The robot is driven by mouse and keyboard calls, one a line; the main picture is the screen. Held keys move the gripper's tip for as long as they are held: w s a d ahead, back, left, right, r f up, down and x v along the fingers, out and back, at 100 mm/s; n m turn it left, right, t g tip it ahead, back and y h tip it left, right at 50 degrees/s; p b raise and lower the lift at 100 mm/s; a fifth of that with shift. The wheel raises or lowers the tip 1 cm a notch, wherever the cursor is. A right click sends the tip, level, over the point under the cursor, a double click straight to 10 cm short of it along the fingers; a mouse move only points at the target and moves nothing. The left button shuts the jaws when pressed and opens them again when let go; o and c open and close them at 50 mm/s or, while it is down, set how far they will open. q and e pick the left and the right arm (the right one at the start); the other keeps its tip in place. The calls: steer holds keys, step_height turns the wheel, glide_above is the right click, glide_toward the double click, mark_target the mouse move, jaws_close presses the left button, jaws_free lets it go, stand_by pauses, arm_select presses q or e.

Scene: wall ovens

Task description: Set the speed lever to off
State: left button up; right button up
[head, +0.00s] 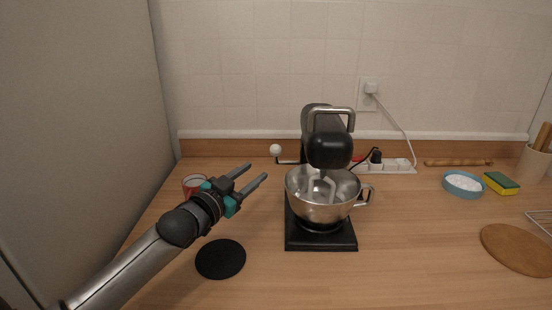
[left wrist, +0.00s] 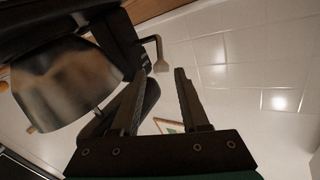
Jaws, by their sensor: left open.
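A black stand mixer (head: 325,145) with a steel bowl (head: 320,195) stands on the counter. Its speed lever (head: 276,150), a dark bent rod with a white round knob, sticks out from the mixer's left side. The lever also shows in the left wrist view (left wrist: 160,65), beyond the fingertips. My left gripper (head: 257,171) is open and empty, left of the bowl, with its fingers pointing toward the mixer. In the head view it is apart from the lever, nearer to the camera. My right gripper is not in view.
A red-rimmed cup (head: 193,183) stands behind my left wrist. A black round mat (head: 220,259) lies in front. A power strip (head: 396,165), blue bowl (head: 463,184), sponge (head: 501,183) and round board (head: 516,248) are to the right. A tall grey panel (head: 75,130) bounds the left.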

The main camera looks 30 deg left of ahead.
mark_target(276, 156)
arm_select(q)
steer(key=shift+w+b, duration=1.05)
steer(key=shift+w, duration=4.5)
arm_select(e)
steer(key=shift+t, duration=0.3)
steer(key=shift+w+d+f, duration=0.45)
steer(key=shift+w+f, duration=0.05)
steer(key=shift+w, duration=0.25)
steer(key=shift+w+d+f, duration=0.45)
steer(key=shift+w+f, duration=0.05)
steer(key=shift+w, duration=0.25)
arm_select(q)
steer(key=c, duration=0.7)
jaws_close()
steer(key=shift+r, duration=0.1)
